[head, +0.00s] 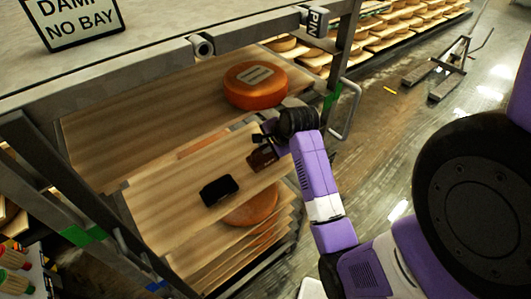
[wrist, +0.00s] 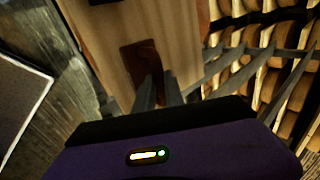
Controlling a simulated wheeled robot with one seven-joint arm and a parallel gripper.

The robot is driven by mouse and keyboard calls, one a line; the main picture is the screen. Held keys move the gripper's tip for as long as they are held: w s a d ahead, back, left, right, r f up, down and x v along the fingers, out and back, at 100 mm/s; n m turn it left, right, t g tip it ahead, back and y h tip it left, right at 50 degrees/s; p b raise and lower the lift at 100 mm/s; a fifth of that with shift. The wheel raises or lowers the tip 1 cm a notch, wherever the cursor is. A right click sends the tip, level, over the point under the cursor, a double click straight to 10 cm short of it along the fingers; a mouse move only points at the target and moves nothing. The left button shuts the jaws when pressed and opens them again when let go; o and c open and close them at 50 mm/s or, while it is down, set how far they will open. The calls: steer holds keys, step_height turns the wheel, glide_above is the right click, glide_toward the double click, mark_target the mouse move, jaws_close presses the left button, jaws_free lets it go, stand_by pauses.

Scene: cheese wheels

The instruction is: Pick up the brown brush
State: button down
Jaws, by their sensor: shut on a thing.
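The brown brush (head: 262,158) is at the right end of a pulled-out wooden shelf board in the head view. In the wrist view the brush (wrist: 138,62) lies over the same board, at the tips of my fingers. My gripper (head: 262,141) is shut on the brush, and its two fingers (wrist: 156,92) are close together around part of it. Whether the brush still touches the board cannot be told. The fingers hide part of the brush.
A black object (head: 219,190) lies on the same wooden board (head: 160,195). An orange cheese wheel (head: 255,85) sits on the board above, behind my gripper. Metal rack posts and a rail (head: 345,110) stand close to my arm. The floor at the right has free room.

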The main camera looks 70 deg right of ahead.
steer(key=s+a+b, duration=0.3)
steer(key=s+a, duration=0.7)
steer(key=s, duration=0.5)
steer(key=shift+a+r, duration=0.1)
steer(key=c, duration=1.9)
jaws_free()
steer(key=shift+w, duration=0.1)
steer(key=shift+c, duration=0.2)
jaws_close()
